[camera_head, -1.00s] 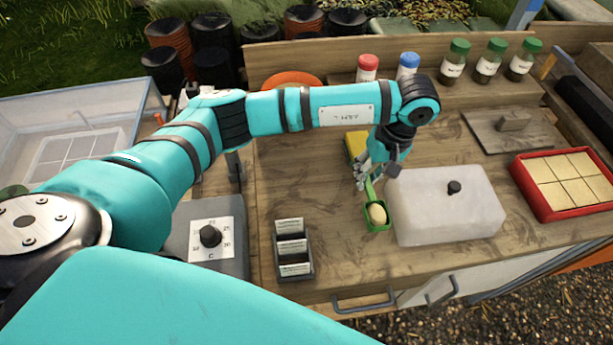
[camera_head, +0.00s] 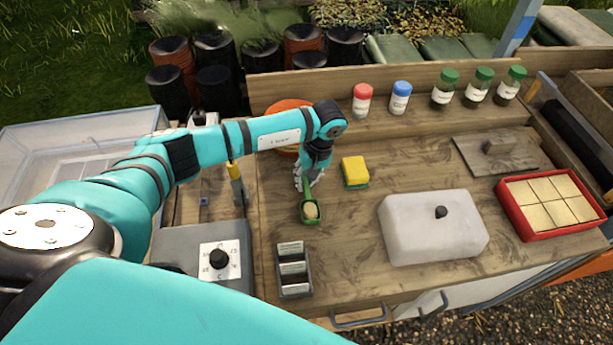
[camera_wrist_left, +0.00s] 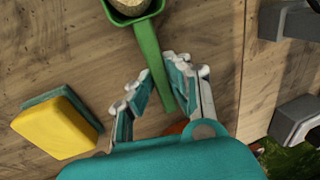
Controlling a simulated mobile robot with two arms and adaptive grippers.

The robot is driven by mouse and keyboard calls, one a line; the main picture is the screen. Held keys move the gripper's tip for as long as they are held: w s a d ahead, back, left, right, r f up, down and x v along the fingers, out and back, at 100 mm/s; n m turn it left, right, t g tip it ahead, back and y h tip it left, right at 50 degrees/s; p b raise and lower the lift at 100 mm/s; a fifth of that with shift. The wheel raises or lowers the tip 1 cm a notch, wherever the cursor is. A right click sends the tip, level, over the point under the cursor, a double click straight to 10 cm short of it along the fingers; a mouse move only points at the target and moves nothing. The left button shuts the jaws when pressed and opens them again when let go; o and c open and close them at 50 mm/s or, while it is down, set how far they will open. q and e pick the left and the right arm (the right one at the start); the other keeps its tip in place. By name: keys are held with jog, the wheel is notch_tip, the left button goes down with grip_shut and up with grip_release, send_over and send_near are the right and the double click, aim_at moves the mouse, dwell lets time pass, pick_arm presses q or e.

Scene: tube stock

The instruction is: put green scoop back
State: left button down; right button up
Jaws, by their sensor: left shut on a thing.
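The green scoop (camera_head: 310,213) is in my left gripper (camera_head: 309,184), its bowl toward the front of the bench and holding a pale, rounded lump (camera_head: 311,211). In the left wrist view, the fingers of my left gripper (camera_wrist_left: 163,95) close around the handle of the green scoop (camera_wrist_left: 149,50), with the bowl at the top edge. I cannot tell how far above the bench the scoop is. My right gripper is not in view.
A yellow and green sponge (camera_head: 355,171) lies right of the gripper. A white lidded box (camera_head: 410,225) and a red tray (camera_head: 510,205) stand further right. An orange round dish (camera_head: 283,106) is partly hidden behind my arm. A dark label holder (camera_head: 294,285) stands in front.

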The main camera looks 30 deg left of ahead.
pick_arm(q)
jog(key=shift+f, duration=0.55)
jog(key=c, duration=1.3)
grip_release()
jog(key=shift+r, duration=0.2)
jog(key=shift+w+r, duration=0.1)
jog(key=shift+r, duration=0.15)
jog(key=b+v, duration=0.4)
jog(key=v, duration=0.7)
jog(key=shift+r, duration=0.2)
